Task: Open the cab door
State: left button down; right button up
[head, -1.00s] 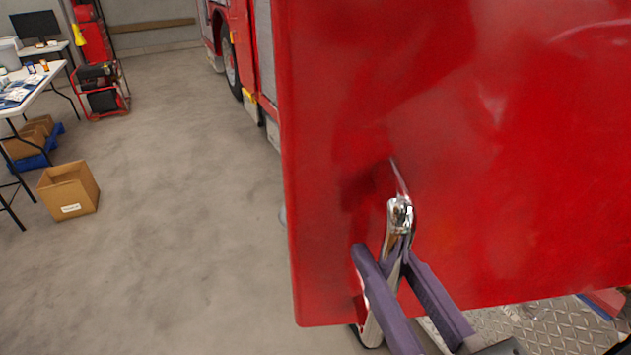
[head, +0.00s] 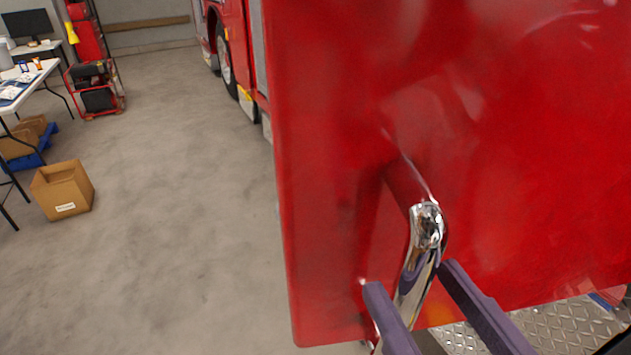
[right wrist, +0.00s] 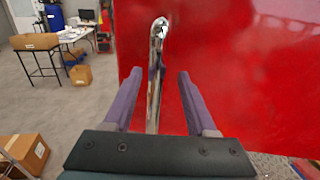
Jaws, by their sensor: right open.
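The red cab door (head: 480,130) fills the right of the head view. Its free edge stands out over the floor, clear of the truck side behind it, so it looks swung open. The chrome bar handle (head: 427,228) is on the door near that edge. My right gripper (head: 408,277) is open, one finger on each side of the handle with gaps to both. The right wrist view shows the handle (right wrist: 156,70) between the two spread fingers (right wrist: 160,78), nearer the left one. My left gripper is not in view.
A diamond-plate step (head: 575,330) shows below the door at the lower right. The truck's side and wheel (head: 226,62) are behind the door. A cardboard box (head: 62,190) and a table (head: 30,85) stand at the left. The concrete floor between is clear.

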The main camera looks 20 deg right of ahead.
jog(key=s+b, duration=0.1)
jog(key=s, duration=0.3)
jog(key=shift+s+a, duration=0.15)
jog(key=shift+s, duration=0.1)
